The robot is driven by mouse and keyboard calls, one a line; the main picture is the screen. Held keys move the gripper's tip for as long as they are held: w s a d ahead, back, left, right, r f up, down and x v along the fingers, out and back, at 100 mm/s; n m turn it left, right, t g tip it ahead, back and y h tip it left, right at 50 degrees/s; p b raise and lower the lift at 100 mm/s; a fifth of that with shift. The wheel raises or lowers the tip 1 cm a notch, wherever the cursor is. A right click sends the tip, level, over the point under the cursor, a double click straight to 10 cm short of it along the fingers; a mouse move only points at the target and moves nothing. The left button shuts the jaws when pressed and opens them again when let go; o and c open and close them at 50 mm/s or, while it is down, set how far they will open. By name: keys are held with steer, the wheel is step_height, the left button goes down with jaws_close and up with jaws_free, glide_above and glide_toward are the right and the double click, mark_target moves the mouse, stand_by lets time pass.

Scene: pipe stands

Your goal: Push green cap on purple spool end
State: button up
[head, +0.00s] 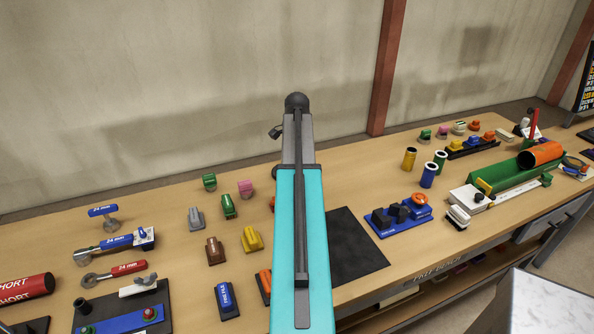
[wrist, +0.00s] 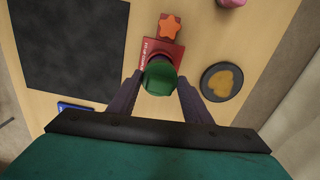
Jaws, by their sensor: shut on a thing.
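In the wrist view my gripper (wrist: 161,80) is shut on the green cap (wrist: 160,79), with one dark finger on each side of it. The cap is seen from its rounded end, above the bench. Just beyond it is a red block (wrist: 159,54) with white lettering and an orange star-shaped knob (wrist: 170,27). I cannot make out the purple spool end; the cap and fingers may hide it. I cannot tell whether the cap touches anything below it. In the head view my own arm hides the gripper and cap.
A black mat (wrist: 68,42) lies left of the gripper in the wrist view, and a black disc with a yellowish piece (wrist: 222,81) lies right. A blue block (wrist: 74,106) is near the left finger. Coloured fittings, including a yellow one (head: 252,240), stand around my arm.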

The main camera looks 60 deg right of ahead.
steer(key=shift+f, duration=0.3)
steer(key=o, duration=1.3)
steer(key=shift+c, duration=0.2)
steer(key=shift+r, duration=0.15)
steer(key=shift+r+p, duration=1.55)
steer(key=shift+r, duration=0.85)
steer(key=shift+r, duration=0.1)
